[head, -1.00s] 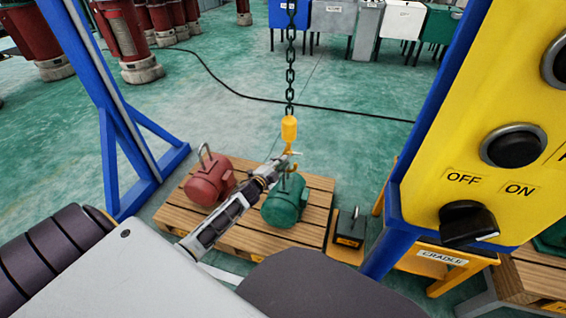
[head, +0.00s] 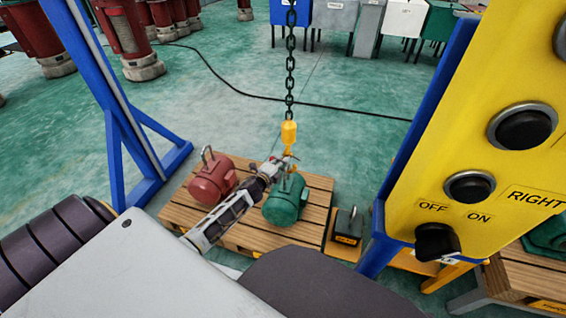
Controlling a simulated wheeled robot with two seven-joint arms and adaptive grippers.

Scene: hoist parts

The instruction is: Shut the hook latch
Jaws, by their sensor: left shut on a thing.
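The yellow hook block (head: 289,133) hangs on a dark chain (head: 290,65) above a wooden pallet (head: 190,213). The hook below it sits at the top of the green motor (head: 286,200), by its lifting eye. My left gripper (head: 284,164) reaches in from the left and is shut at the hook, by the latch. The latch is too small and partly hidden by the gripper, so I cannot tell its position. Whether the hook passes through the motor's eye is unclear. My right gripper is not in view.
A red motor (head: 212,181) with a lifting eye stands on the pallet's left. A yellow control panel (head: 500,130) on a blue post fills the right. A blue frame leg (head: 112,130) stands left. A small black-and-yellow block (head: 348,225) sits right of the pallet.

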